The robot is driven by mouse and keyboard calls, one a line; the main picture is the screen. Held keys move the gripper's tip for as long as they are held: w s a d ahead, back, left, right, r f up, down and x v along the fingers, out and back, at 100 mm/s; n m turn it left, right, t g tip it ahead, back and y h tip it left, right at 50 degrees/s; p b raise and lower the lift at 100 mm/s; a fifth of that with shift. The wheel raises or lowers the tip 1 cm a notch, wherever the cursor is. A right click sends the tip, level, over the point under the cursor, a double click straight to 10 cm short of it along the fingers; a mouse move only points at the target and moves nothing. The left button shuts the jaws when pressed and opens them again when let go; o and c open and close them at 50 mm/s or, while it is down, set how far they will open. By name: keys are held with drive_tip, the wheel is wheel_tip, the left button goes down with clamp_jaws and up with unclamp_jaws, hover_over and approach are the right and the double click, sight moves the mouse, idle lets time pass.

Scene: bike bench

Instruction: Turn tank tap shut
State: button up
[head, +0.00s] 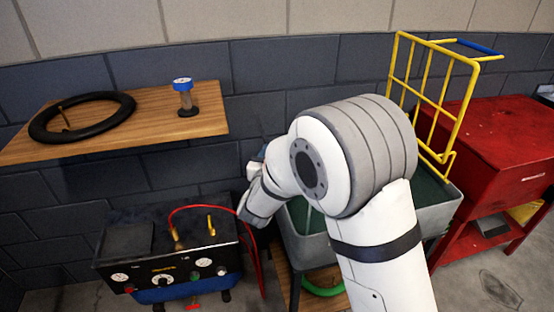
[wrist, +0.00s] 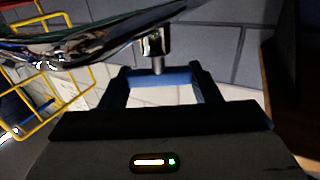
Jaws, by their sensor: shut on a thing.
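In the wrist view the two dark fingers of my gripper (wrist: 163,88) stand on either side of a blue tap handle (wrist: 162,79). The gripper is shut on this handle. A short metal stem (wrist: 155,48) joins the handle, and a shiny curved metal part (wrist: 90,42) runs to the upper left. In the head view the grey tank (head: 428,214) with a green inside stands behind and below my arm. My arm hides the tap and the gripper's fingertips there.
A yellow wire frame (head: 428,90) with a blue bar rises at the tank's right. A red cabinet (head: 500,140) stands farther right. A black gauge unit (head: 165,265) with a red hose (head: 185,208) is at lower left. A wooden shelf (head: 150,125) holds a black tyre (head: 50,132) and a blue-capped jar (head: 184,96).

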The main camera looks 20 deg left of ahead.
drive_tip(key=m+h, duration=0.2)
drive_tip(key=h, duration=0.2)
drive_tip(key=m+g+h+p, duration=0.1)
drive_tip(key=m+h, duration=0.2)
drive_tip(key=h, duration=0.1)
drive_tip(key=shift+a+r+m+g+h, duration=0.1)
drive_tip(key=shift+m+g+h, duration=0.2)
drive_tip(key=m+g+h+p, duration=0.2)
drive_tip(key=m+g+h, duration=0.4)
drive_tip(key=h, duration=0.1)
drive_tip(key=shift+h, duration=0.3)
drive_tip(key=o, duration=1)
drive_tip(key=b+v, duration=0.1)
drive_tip(key=v, duration=0.6)
drive_tip(key=shift+s+a, duration=0.15)
drive_tip(key=shift+a, duration=0.1)
